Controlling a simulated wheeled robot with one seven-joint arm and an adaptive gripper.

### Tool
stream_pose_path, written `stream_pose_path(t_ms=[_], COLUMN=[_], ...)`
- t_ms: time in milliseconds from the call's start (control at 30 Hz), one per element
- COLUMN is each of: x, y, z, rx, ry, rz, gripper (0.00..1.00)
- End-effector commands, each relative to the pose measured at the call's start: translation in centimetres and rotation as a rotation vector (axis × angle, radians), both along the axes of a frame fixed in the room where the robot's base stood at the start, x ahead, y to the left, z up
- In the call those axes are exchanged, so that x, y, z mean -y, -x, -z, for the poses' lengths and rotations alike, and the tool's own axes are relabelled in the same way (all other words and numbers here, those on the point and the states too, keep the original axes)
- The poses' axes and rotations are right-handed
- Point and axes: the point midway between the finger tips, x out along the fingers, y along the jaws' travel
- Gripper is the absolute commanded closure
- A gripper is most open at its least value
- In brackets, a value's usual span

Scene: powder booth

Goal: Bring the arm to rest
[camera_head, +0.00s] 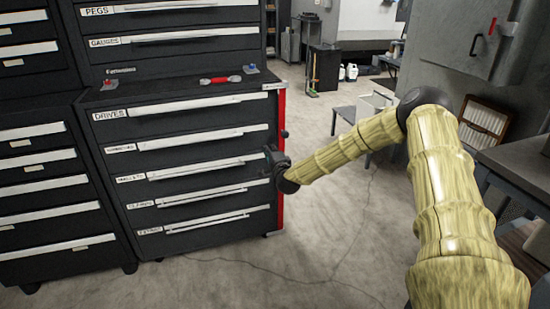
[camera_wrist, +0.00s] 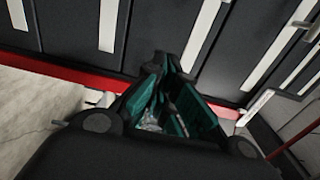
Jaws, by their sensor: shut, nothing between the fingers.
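My arm, in a yellowish ribbed cover, reaches from the lower right of the head view toward the black drawer cabinet (camera_head: 200,190). My gripper (camera_head: 268,160) is small and dark there, in front of the cabinet's right end near the middle drawers. In the wrist view my gripper (camera_wrist: 165,65) has dark fingers with teal inner sides, shut with nothing held. The drawer fronts with pale handle strips (camera_wrist: 108,25) lie just beyond the fingertips. I cannot tell whether the fingers touch the cabinet.
A red-handled tool (camera_head: 220,80) lies on the cabinet top. The cabinet has a red side edge (camera_head: 281,150). Open concrete floor (camera_head: 330,230) lies right of it. A grey bench (camera_head: 515,165) and a grey enclosure (camera_head: 470,50) stand at the right, beside my arm.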

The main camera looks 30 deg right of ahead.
Motion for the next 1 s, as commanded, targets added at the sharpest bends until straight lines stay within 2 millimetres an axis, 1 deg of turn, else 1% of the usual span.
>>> stream_pose_path(t_ms=[100,300,467,633,700,767,833,867,933,967,1000], x=[-0.8,-1.2,-1.4,-1.4,-1.8,-2.8,-4.6,-5.7,-8.5,-9.7,-11.3], y=[1.9,4.4,5.2,5.4,5.5,5.7,6.2,6.5,7.6,8.2,9.0], z=[-0.1,0.0,0.0,0.1,0.4,1.1,2.6,3.5,5.8,6.9,8.3], rx=[0.0,0.0,0.0,-0.001,-0.011,-0.031,-0.073,-0.098,-0.161,-0.192,-0.232], ry=[-0.001,-0.001,0.0,0.001,0.007,0.017,0.04,0.054,0.091,0.109,0.135], rz=[-0.003,-0.002,-0.002,-0.002,-0.008,-0.023,-0.051,-0.069,-0.116,-0.137,-0.167], gripper=[1.0,1.0,1.0,1.0,1.0,1.0,1.0,1.0,1.0,1.0,1.0])
